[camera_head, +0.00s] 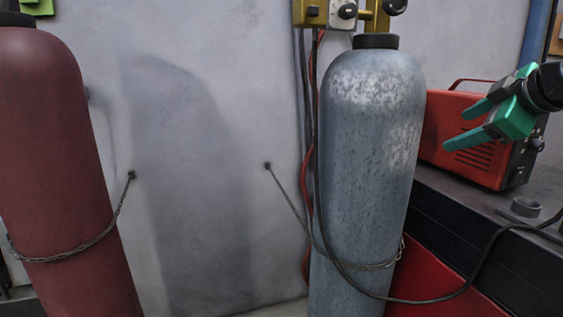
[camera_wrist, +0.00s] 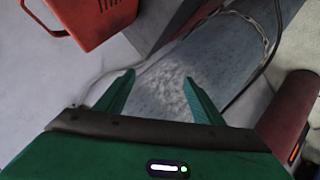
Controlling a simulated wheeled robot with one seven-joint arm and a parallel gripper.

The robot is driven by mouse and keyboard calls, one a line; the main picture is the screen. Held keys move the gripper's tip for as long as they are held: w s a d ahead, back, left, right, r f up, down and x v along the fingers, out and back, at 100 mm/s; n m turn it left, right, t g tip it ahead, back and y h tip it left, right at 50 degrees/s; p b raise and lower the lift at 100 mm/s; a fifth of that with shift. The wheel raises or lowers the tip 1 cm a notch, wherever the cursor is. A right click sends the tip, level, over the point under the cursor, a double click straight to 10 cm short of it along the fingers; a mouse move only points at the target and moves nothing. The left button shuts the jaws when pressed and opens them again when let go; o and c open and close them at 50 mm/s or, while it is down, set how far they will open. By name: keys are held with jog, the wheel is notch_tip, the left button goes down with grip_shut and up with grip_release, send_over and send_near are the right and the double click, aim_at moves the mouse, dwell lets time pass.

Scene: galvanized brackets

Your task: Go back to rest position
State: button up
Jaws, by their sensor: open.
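My gripper (camera_head: 472,124) is green and shows at the right of the head view, in front of the red machine. Its two fingers are spread apart and point left, with nothing between them. In the wrist view the open fingers (camera_wrist: 160,95) show against the grey-blue gas cylinder. That cylinder (camera_head: 368,150) stands upright in the head view, left of my gripper, with worn pale paint near its top. The fingers look apart from it in the head view.
A dark red cylinder (camera_head: 62,150) stands at the left, held by a chain. The red machine (camera_head: 440,130) sits on a dark bench (camera_head: 455,215) at the right. A black cable (camera_head: 478,268) loops from the bench past the grey-blue cylinder. The wall (camera_head: 200,130) between the cylinders is bare.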

jog(key=s+d+f+m+g, duration=0.1)
jog(key=s+f+m+g, duration=0.2)
jog(key=f, duration=0.4)
jog(key=s+d+f+m+g+h, duration=0.1)
jog(key=s+d+f+m, duration=0.1)
jog(key=s+f+m, duration=0.3)
jog(key=s+d+f+m+g, duration=0.1)
jog(key=s+f+g, duration=0.15)
jog(key=f, duration=0.55)
jog(key=s+f+m+g, duration=0.5)
jog(key=s+f+m, duration=0.3)
jog(key=s, duration=0.8)
notch_tip(320, 180, down, 3)
jog(key=shift+s+a+f+y, duration=0.2)
jog(key=shift+a+y, duration=0.1)
jog(key=shift+a, duration=0.15)
jog(key=shift+w, duration=0.1)
jog(key=shift+w+f, duration=0.2)
jog(key=shift+w, duration=0.4)
